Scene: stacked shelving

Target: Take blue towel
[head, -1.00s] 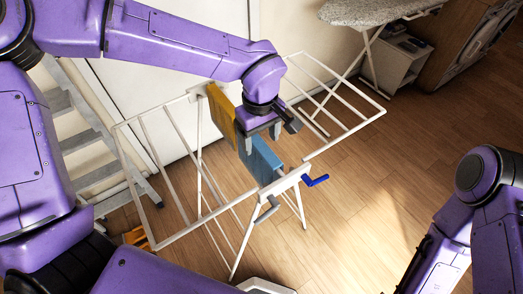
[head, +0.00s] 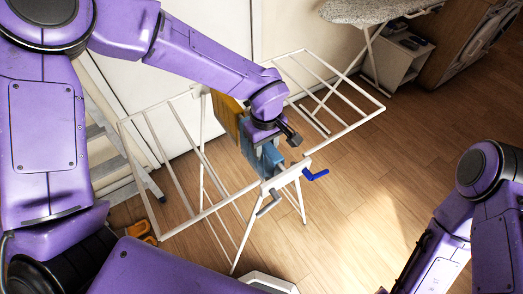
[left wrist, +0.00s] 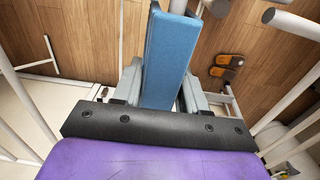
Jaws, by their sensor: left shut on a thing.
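A blue towel (head: 262,160) hangs folded over the middle of a white drying rack (head: 184,226). My left gripper (head: 268,146) is at the top of the towel and shut on it. In the left wrist view the blue towel (left wrist: 168,55) lies between the two fingers of the left gripper (left wrist: 160,88). The arm hides part of the towel's upper edge in the head view. My right arm is at the lower right of the head view; its gripper is not in view.
A yellow towel (head: 228,115) hangs on the rack just behind the blue one. An ironing board (head: 370,12) stands at the back right. Orange slippers (head: 139,231) lie at the lower left. The wooden floor (head: 400,170) on the right is clear.

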